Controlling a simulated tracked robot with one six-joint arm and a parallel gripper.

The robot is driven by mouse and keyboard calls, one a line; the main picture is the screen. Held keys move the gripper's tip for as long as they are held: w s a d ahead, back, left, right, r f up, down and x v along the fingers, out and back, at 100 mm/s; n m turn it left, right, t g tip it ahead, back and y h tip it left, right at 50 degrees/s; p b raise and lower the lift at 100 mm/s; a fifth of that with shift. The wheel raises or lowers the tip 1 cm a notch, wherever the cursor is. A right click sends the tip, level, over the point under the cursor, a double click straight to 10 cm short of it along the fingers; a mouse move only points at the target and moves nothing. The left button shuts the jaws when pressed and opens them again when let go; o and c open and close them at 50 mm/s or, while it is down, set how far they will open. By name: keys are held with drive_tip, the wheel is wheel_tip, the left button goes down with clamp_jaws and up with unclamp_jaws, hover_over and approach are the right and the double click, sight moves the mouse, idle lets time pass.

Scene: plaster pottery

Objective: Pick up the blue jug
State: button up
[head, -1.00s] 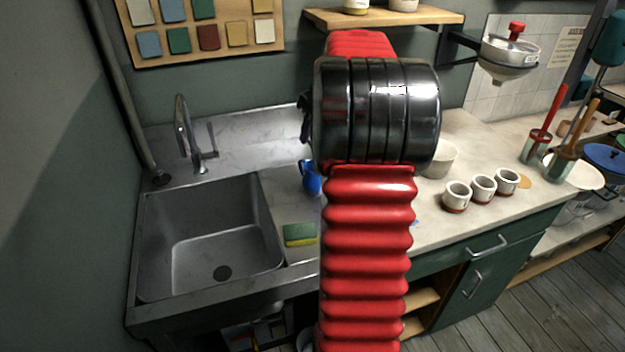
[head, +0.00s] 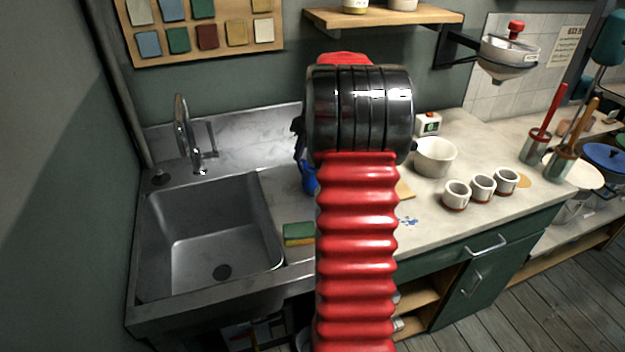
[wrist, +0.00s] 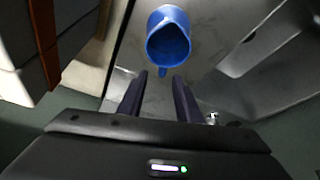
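The blue jug (head: 309,180) stands on the counter just right of the sink, mostly hidden behind my red arm in the head view.
The steel sink (head: 210,240) and tap (head: 190,140) are left of the jug. A green and yellow sponge (head: 299,234) lies in front of it. A white bowl (head: 434,157) and three small cups (head: 482,187) stand to the right on the counter.

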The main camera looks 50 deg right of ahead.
drive_tip(key=shift+f, duration=0.1)
drive_tip(key=shift+x, duration=2.5)
drive_tip(key=shift+a, duration=0.15)
drive_tip(key=shift+c, duration=0.5)
clamp_jaws()
